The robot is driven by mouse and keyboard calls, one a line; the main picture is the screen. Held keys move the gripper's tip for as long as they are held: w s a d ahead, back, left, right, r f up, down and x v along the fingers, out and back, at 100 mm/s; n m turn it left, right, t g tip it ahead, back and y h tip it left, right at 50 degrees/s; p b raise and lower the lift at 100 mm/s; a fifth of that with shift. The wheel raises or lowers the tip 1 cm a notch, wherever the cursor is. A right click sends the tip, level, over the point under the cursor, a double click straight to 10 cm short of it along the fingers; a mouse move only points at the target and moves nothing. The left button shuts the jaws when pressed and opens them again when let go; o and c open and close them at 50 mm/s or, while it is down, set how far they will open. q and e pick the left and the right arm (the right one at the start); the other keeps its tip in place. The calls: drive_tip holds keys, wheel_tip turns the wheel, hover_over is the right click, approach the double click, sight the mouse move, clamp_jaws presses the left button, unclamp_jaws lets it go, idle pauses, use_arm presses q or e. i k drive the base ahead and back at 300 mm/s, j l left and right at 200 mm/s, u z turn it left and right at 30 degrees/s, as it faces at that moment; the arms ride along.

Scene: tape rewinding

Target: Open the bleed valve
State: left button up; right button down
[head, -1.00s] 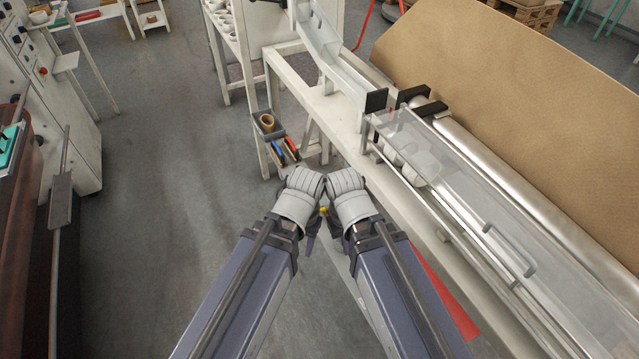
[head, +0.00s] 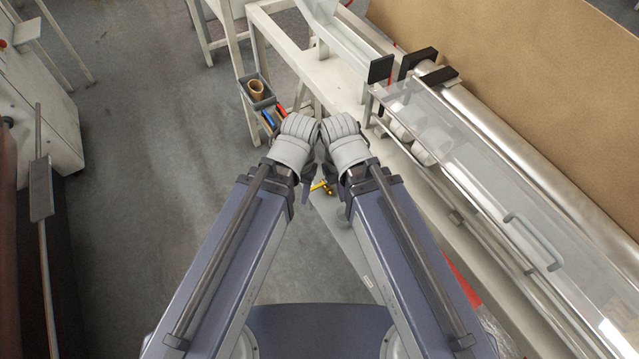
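A small yellow part (head: 320,186), which may be the bleed valve's handle, shows between my two forearms, low beside the white machine frame. It is partly hidden by my arms, and I cannot tell its position. My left gripper (head: 309,190) and my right gripper (head: 331,172) point down below the wrists, close to each other and near the yellow part. Their fingers are mostly hidden by my wrists, so I cannot see whether they are open or shut. No contact with the yellow part can be made out.
A white bench frame (head: 300,60) runs along the right with a clear guard (head: 490,170) and a steel roller (head: 520,150). A grey tool tray (head: 245,92) with a tape roll (head: 256,88) hangs at its left side. The grey floor (head: 150,150) at left is free.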

sight(317, 186)
drive_tip(key=i+j, duration=0.1)
drive_tip(key=j, duration=0.3)
drive_tip(key=i+j, duration=0.1)
drive_tip(key=j, duration=0.7)
drive_tip(key=i+j+z, duration=0.1)
drive_tip(key=j, duration=0.35)
drive_tip(key=i+j+z, duration=0.1)
drive_tip(key=j, duration=0.35)
drive_tip(key=z, duration=1.8)
